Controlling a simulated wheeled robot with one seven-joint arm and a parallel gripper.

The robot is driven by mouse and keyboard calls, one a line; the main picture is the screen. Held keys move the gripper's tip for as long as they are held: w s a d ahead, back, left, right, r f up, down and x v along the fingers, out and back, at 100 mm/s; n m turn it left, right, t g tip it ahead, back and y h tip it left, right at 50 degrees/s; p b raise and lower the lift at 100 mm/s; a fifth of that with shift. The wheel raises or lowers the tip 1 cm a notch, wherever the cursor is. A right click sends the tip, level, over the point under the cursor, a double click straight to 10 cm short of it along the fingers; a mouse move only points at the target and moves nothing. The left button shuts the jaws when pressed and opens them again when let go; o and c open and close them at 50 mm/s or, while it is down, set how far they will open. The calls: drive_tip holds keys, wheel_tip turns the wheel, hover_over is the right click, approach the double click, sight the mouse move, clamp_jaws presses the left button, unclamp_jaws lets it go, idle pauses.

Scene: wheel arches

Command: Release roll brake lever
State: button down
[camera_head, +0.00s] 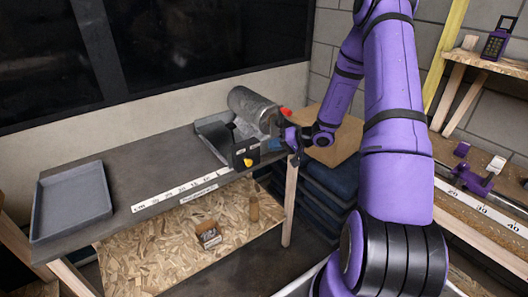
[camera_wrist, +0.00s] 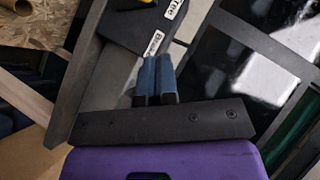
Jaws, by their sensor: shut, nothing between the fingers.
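A roll holder with a grey, film-like roll (camera_head: 252,108) stands at the right end of the dark bench. Its black end plate (camera_head: 238,155) carries a yellow knob (camera_head: 248,162), and a red knob (camera_head: 286,112) shows behind my gripper. I cannot tell which knob belongs to the brake lever. In the wrist view, labels reading "Brake" (camera_wrist: 154,43) and "Free" (camera_wrist: 173,9) sit on a black plate (camera_wrist: 133,28). My gripper (camera_head: 274,145) is beside the holder's right end; its blue fingers (camera_wrist: 155,66) are shut and empty, close to the "Brake" label.
A grey tray (camera_head: 72,202) lies on the left of the bench (camera_head: 150,165), with a white ruler strip (camera_head: 180,193) along the front edge. A small box (camera_head: 208,235) stands on the lower shelf. A second bench (camera_head: 485,205) with a purple device is at the right. The bench's middle is clear.

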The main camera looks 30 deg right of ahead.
drive_tip(key=shift+v, duration=2.6)
drive_tip(key=shift+a+r, duration=0.1)
drive_tip(key=s+a+r+n+g+h, duration=0.15)
drive_tip(key=s+a+r+g, duration=0.3)
drive_tip(key=a+r, duration=0.5)
drive_tip(key=s+a+r+n+g, duration=0.3)
drive_tip(key=s+a+r, duration=0.2)
drive_tip(key=a+r, duration=0.4)
drive_tip(key=s+a+r+t+h, duration=0.1)
drive_tip(key=s+r+h, duration=0.2)
drive_tip(key=s+r, duration=0.3)
drive_tip(key=s+a+r+t+h, duration=0.1)
drive_tip(key=s+r+h, duration=0.3)
drive_tip(key=s, duration=0.9)
wheel_tip(320, 180, up, 3)
drive_tip(key=shift+s+f+t, duration=0.1)
drive_tip(key=shift+s+t, duration=0.15)
drive_tip(key=shift+t, duration=0.3)
